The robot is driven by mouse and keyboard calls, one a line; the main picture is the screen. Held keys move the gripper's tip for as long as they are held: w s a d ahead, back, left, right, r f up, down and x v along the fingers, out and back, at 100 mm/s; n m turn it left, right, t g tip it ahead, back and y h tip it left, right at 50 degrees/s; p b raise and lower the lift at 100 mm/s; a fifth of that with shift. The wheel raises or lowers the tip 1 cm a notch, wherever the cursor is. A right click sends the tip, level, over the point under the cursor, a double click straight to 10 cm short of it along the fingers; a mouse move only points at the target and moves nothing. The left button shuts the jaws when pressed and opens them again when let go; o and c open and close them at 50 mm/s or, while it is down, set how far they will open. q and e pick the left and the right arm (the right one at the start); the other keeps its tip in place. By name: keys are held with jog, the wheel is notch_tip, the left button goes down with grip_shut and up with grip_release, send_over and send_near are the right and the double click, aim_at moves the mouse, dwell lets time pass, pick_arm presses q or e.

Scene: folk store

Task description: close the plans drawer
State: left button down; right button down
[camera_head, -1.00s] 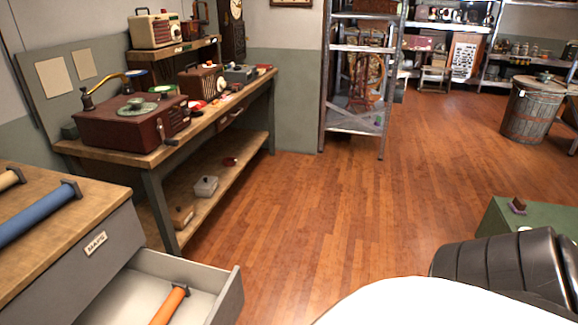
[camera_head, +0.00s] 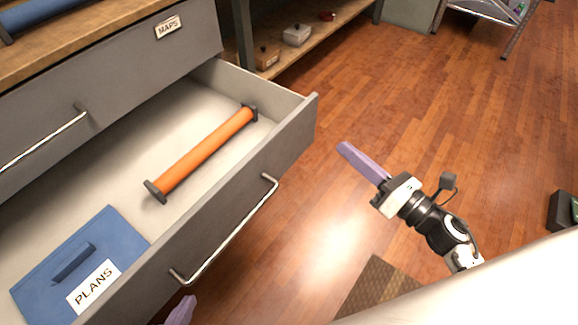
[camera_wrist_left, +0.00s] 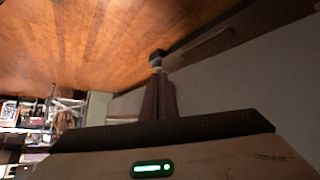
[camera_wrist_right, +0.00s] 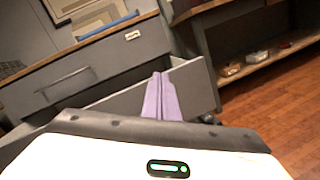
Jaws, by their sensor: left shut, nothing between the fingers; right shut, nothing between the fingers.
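The plans drawer (camera_head: 290,140) is pulled open in the head view, its grey front facing right with a metal bar handle (camera_head: 235,232). Inside lie a blue folder labelled PLANS (camera_head: 118,232) and an orange tube with dark ends (camera_head: 205,152). The open drawer also shows in the right wrist view (camera_wrist_right: 190,85). My left gripper (camera_head: 182,309) shows only its purple tip at the bottom edge, near the drawer front; its fingers are shut and empty (camera_wrist_left: 160,95). My right gripper (camera_head: 360,160) is shut and empty, right of the drawer front and apart from it, over the floor.
The closed MAPS drawer (camera_head: 110,95) sits above, under a wooden top (camera_head: 80,40) with a blue roll (camera_head: 35,12). A workbench with a low shelf (camera_head: 285,60) stands behind. The wooden floor (camera_head: 420,90) to the right is mostly clear, with a brown mat (camera_head: 380,290) near the front.

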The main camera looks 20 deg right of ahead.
notch_tip(320, 180, down, 5)
jog(key=a+n+g+y+b, duration=0.2)
jog(key=n+g+y+b, duration=0.1)
jog(key=n, duration=0.5)
send_near(278, 137)
jog(key=p+x, duration=0.1)
jog(key=x, duration=0.4)
jog(key=shift+w+a, duration=0.5)
jog(key=shift+w, duration=0.05)
